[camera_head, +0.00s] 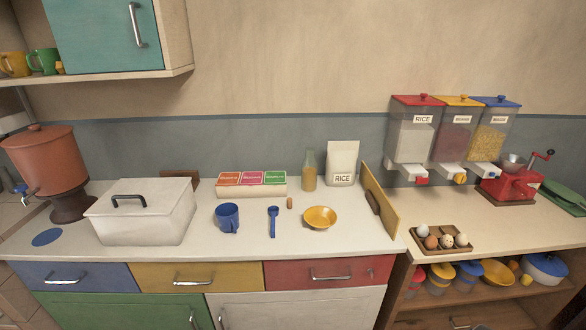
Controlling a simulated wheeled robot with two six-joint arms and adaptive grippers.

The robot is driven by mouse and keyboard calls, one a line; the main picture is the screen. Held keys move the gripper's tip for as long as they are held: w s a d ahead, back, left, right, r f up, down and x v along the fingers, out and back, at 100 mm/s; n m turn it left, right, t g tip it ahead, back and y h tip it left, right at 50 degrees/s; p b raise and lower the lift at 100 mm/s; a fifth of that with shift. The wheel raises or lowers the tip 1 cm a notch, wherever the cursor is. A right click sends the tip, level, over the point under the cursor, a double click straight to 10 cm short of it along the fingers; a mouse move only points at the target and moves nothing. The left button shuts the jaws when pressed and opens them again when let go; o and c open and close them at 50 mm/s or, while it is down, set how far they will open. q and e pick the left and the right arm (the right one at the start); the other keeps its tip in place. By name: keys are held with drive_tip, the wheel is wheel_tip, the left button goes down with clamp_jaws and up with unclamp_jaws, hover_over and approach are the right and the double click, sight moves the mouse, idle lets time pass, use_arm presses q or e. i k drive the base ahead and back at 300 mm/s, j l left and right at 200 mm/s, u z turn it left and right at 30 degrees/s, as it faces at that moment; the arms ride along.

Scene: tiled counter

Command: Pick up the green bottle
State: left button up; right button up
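A bottle (310,172) stands upright at the back of the counter. Its neck is pale green and clear, and its lower part looks yellow-brown. It stands just left of a white rice bag (342,164) and right of a box with red, pink and green labels (251,184). Neither of my grippers shows in the head view.
A blue mug (227,217), a blue spoon (273,221), a small brown piece (289,203) and a yellow bowl (320,217) lie in front of the bottle. A white lidded box (142,217) stands left. A yellow board (380,208) stands upright on the right.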

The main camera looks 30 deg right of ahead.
sight(309, 166)
drive_tip(key=z, duration=1.3)
